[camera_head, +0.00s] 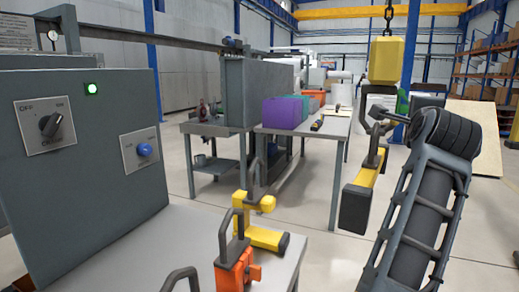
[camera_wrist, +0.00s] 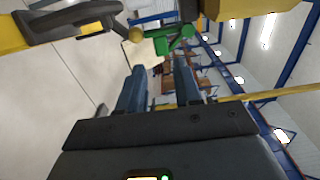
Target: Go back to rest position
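A yellow conveyor hanger block (camera_head: 386,60) hangs on a chain at the upper right of the head view. Below it hangs a yellow part with a dark handle and a black end (camera_head: 367,177); its upper connection is partly hidden by dark arm pieces. In the wrist view a yellow part with a dark handle (camera_wrist: 12,34) shows at the upper left, and a yellow block (camera_wrist: 250,8) at the top right. My gripper (camera_wrist: 158,75) has its two fingers apart with nothing between them. In the head view my arm stands at the right, close to the hanging part.
A yellow part (camera_head: 262,238) and an orange part (camera_head: 236,268) with dark handles are on the near table (camera_head: 180,235). A grey control box (camera_head: 85,150) stands left. Further tables hold a purple box (camera_head: 284,112). A green object (camera_wrist: 172,42) is beyond the fingers.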

